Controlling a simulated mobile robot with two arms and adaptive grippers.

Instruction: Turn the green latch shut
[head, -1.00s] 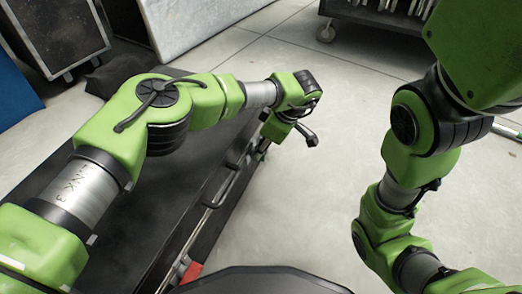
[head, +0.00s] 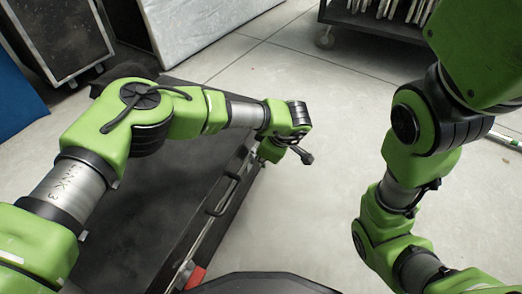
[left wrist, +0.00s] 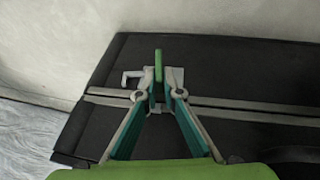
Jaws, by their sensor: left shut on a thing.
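The green latch (left wrist: 158,62) is a narrow upright bar in the left wrist view, standing at a pale metal bracket (left wrist: 132,78) on the dark case (left wrist: 240,77). My left gripper (left wrist: 158,92) is shut on the latch, with its two teal-sided fingers closing in from either side. The fingertips partly hide the latch's lower part. In the head view, my left wrist is at the far right edge of the case (head: 115,235), and the latch and fingertips are hidden there. My right gripper is outside the frames; only its arm shows at the right.
A black handle (head: 222,196) and a metal rail run along the case's right side, with a red part (head: 196,278) near the front. A dark cart (head: 372,25) stands at the back right. The pale floor (head: 300,205) between my arms is clear.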

